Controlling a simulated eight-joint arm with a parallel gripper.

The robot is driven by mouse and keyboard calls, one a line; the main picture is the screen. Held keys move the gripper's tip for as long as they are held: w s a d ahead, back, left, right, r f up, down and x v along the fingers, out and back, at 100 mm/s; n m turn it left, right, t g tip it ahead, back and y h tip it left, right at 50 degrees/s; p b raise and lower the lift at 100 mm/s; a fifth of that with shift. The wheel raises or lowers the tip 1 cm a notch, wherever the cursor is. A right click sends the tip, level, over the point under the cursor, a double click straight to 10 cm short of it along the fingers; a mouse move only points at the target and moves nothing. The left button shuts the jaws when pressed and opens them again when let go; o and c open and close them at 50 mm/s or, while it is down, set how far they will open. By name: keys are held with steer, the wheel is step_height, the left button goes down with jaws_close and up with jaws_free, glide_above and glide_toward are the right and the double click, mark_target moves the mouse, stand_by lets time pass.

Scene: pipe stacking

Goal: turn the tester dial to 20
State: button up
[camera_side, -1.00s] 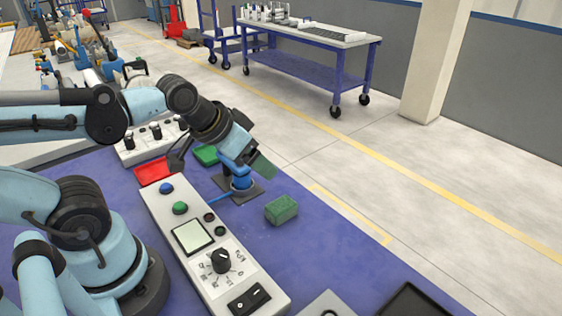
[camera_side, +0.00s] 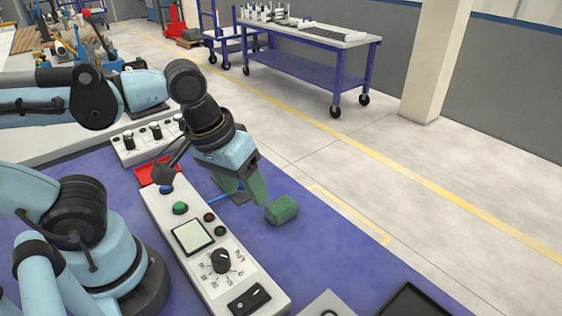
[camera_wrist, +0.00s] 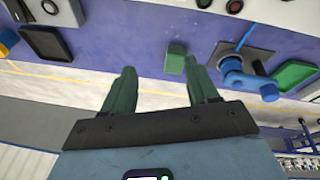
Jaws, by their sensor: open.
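The tester (camera_side: 168,210) is a long pale box on the purple table, with a screen, coloured buttons and a black rocker switch. Its black dial (camera_side: 221,261) sits below the screen, ringed by small marks too small to read. My gripper (camera_side: 252,200) is open and empty, with green fingers. It is above the table, up and to the right of the dial, beside the green block. In the wrist view my gripper (camera_wrist: 163,82) shows both fingers spread apart. The tester's near edge shows at the top there, and the dial is not identifiable.
A green block (camera_side: 281,210) lies close to my fingers and also shows in the wrist view (camera_wrist: 176,58). A blue fixture (camera_wrist: 235,75) and a green tray (camera_wrist: 296,76) stand nearby. A red tray (camera_side: 155,171) is beyond the tester. The table right of the tester is mostly clear.

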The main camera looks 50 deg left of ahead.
mark_target(220, 254)
steer(key=s+d+r+n+g, duration=0.2)
steer(key=s+n+g, duration=0.1)
steer(key=s, duration=0.4)
steer(key=shift+y, duration=0.4)
steer(key=shift+d+f, duration=0.2)
steer(key=shift+f, duration=5.85)
steer(key=c, duration=1)
steer(key=shift+c, duration=0.2)
